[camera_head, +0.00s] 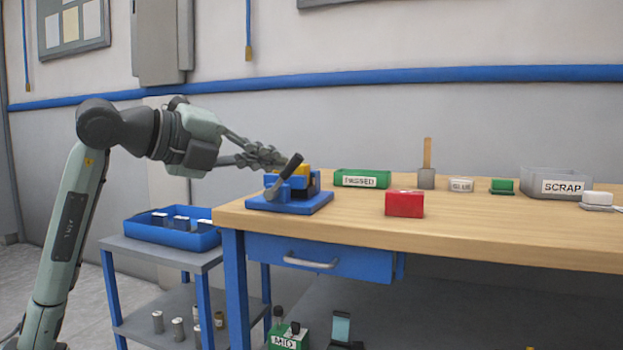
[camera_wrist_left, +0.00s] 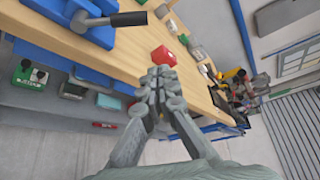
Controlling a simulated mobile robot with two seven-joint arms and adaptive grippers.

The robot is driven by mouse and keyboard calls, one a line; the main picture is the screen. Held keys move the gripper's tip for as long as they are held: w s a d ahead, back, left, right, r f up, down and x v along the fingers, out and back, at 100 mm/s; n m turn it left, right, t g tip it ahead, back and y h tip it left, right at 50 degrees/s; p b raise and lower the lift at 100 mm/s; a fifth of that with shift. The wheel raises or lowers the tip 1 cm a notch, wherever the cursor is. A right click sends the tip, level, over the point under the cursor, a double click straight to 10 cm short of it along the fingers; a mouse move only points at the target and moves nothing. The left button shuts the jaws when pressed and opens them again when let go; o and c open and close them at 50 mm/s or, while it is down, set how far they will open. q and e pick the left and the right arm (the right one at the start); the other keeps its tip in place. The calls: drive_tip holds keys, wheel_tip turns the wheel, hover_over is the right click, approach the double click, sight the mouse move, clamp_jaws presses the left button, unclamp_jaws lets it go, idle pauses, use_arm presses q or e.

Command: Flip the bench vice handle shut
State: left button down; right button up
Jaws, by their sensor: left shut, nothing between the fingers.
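My left gripper (camera_head: 282,161) is shut and empty, close to the handle's upper end in the head view. In the left wrist view its fingertips (camera_wrist_left: 158,74) look apart from the handle. My right gripper is not in view.
A cart with a blue tray (camera_head: 172,236) stands left. The bench's front middle is clear.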

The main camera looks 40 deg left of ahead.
sight(286, 176)
use_arm(q)
drive_tip(key=shift+w+f, duration=0.1)
drive_tip(key=shift+f, duration=0.2)
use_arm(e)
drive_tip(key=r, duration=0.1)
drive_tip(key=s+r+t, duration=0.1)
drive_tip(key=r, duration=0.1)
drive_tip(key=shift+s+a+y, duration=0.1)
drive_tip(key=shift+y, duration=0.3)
use_arm(q)
drive_tip(key=w+a+p, duration=0.1)
drive_tip(key=w, duration=0.8)
drive_tip(key=shift+w+f, duration=0.25)
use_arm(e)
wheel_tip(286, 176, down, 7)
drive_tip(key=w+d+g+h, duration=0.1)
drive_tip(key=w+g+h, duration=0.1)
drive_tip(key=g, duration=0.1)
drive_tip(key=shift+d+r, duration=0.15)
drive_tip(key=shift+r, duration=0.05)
use_arm(q)
drive_tip(key=shift+a, duration=0.1)
